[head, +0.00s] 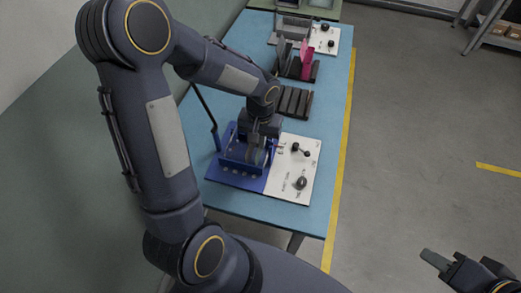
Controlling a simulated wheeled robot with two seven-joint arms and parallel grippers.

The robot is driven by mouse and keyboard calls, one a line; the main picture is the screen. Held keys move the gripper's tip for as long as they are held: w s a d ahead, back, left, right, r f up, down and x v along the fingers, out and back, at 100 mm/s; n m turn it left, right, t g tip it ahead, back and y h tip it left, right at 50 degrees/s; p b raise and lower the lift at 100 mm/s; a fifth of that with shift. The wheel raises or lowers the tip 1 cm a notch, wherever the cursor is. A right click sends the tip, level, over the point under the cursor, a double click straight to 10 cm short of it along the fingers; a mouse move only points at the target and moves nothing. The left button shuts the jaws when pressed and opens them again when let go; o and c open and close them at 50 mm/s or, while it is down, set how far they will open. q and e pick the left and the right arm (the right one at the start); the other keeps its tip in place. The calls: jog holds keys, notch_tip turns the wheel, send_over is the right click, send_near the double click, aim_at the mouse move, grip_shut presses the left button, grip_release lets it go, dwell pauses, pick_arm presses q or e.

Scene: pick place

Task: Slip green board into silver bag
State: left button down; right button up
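My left arm reaches over the blue table (260,208), and my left gripper (256,146) points down into a blue fixture (236,178) beside a white control panel (293,170). The gripper's fingers and whatever is between them are small and partly hidden by the fixture. I cannot make out a green board. I cannot clearly identify a silver bag; a grey, shiny piece (293,26) stands at the far end of the table. My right gripper (437,260) is low at the right, over the floor and away from the table; its finger opening is unclear.
Behind the fixture lies a dark slotted rack (294,102). Farther back, a dark holder has a pink upright piece (306,60), beside another white panel (324,40). A shelf (497,32) stands at the top right. The floor (420,150) right of the table is clear.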

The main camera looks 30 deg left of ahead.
pick_arm(q)
jog(key=shift+r+p, duration=2.1)
jog(key=shift+r, duration=1.05)
